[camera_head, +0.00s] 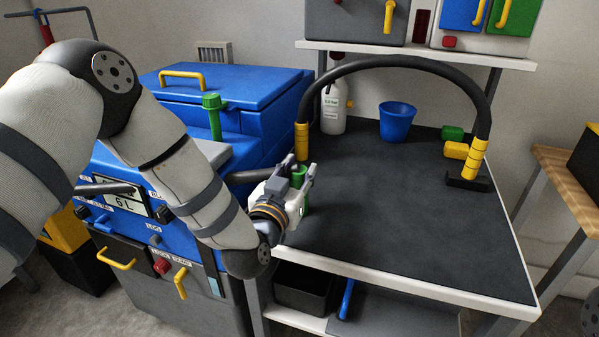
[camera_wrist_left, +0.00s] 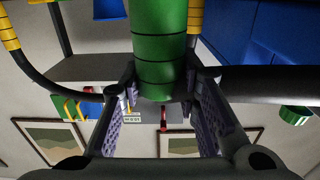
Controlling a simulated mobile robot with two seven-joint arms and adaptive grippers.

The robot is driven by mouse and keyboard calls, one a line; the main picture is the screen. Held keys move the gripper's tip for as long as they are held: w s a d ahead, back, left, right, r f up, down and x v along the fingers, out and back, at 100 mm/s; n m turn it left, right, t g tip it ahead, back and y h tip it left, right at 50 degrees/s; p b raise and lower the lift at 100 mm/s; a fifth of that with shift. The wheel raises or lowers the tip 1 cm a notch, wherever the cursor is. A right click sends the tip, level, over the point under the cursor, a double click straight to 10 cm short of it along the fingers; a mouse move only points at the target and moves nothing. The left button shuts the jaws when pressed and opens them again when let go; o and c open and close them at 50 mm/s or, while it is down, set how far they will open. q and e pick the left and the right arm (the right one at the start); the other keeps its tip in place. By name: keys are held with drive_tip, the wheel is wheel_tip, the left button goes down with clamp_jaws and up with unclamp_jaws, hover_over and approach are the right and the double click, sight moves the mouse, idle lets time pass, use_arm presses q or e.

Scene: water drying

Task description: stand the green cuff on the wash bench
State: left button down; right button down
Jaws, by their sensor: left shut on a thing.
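My left gripper (camera_head: 296,186) is shut on the green cuff (camera_head: 299,173), at the left edge of the wash bench (camera_head: 400,230). The cuff is mostly hidden by the fingers in the head view. In the left wrist view the cuff (camera_wrist_left: 160,45) shows as a green cylinder with dark rings between the two fingers (camera_wrist_left: 163,95). I cannot tell whether its lower end touches the bench top. My right gripper is not in view.
A black arched hose (camera_head: 400,62) with yellow bands spans the bench. A white bottle (camera_head: 333,112), a blue bucket (camera_head: 397,122), a green block (camera_head: 452,133) and a yellow block (camera_head: 456,150) stand at the back. A blue machine (camera_head: 225,85) borders the left. The bench's middle and front are clear.

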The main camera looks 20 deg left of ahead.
use_arm(q)
drive_tip(key=c, duration=1.2)
unclamp_jaws()
